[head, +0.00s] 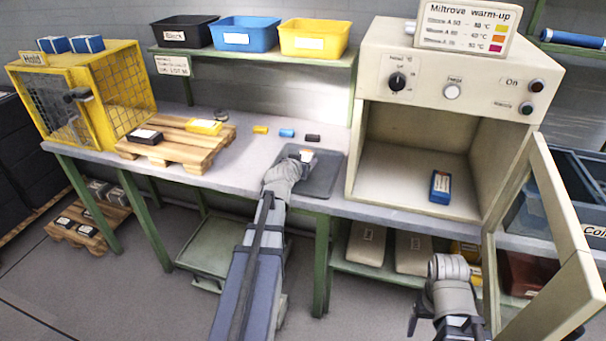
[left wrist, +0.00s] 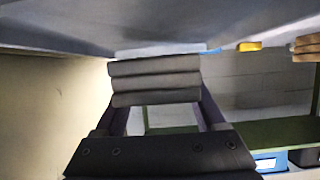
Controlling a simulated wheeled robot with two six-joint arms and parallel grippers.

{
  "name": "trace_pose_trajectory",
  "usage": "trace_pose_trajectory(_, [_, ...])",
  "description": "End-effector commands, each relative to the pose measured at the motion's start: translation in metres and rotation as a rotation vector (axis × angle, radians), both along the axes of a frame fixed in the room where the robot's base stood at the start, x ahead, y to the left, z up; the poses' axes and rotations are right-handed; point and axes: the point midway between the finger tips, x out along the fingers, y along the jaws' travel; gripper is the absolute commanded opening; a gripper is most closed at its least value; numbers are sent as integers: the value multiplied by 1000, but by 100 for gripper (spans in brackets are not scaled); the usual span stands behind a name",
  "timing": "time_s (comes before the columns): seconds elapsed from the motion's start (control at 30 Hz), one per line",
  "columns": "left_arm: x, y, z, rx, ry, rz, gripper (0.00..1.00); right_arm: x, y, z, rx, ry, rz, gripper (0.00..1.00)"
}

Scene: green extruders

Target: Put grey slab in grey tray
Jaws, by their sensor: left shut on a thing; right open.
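My left gripper (head: 303,157) is shut on the grey slab, over the dark grey tray (head: 322,184) on the bench. In the left wrist view the ribbed grey slab (left wrist: 155,80) sits between the two fingers, close to the bench surface; I cannot tell whether it touches the tray. In the head view the gripper mostly hides the slab. My right gripper (head: 446,326) is open and empty, low in front of the oven-like cabinet, its tips partly cut off by the frame.
Yellow (head: 260,130), blue (head: 287,133) and dark (head: 313,138) small pieces lie behind the tray. A wooden pallet (head: 180,146) with two blocks stands left. The open cabinet (head: 400,170) holds a blue pack (head: 440,187); its door (head: 548,230) swings out at right.

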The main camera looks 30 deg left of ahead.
Motion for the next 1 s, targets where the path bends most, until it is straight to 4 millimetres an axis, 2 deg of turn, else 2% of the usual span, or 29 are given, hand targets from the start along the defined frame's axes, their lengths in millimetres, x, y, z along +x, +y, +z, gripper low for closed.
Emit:
trace_pose_trajectory(0.33, [0,0,-37,0,-1,0,0,0,0,-37,0,0,0,75])
trace_pose_trajectory(0.77, [0,0,-40,0,-1,0,0,0,0,-41,0,0,0,75])
trace_pose_trajectory(0.8, [0,0,-40,0,0,0,74,0,0,-40,0,0,0,75])
trace_pose_trajectory(1.0, [0,0,-39,0,0,0,97,0,0,-39,0,0,0,75])
